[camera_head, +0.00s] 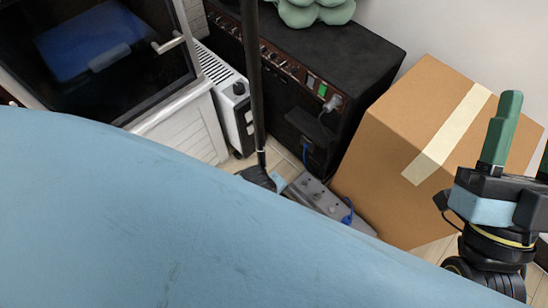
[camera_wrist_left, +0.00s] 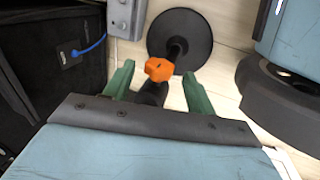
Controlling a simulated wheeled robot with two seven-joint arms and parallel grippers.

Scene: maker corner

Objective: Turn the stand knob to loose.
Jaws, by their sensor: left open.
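The stand shows in the left wrist view with an orange knob (camera_wrist_left: 159,69), a dark post below it and a round black base (camera_wrist_left: 196,38) on the floor. My left gripper (camera_wrist_left: 159,70) is open, with one green finger on each side of the knob. Gaps show between the knob and both fingers. In the head view a large blue part of my arm hides the knob and my left gripper. My right gripper (camera_head: 527,122) is at the right edge of the head view, fingers apart and pointing up, with nothing seen between them.
A cardboard box (camera_head: 415,140) and a black amplifier (camera_head: 310,85) stand at the back. A black pole (camera_head: 254,80) rises near a white heater (camera_head: 232,100). A glass-fronted cabinet (camera_head: 110,60) is at left.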

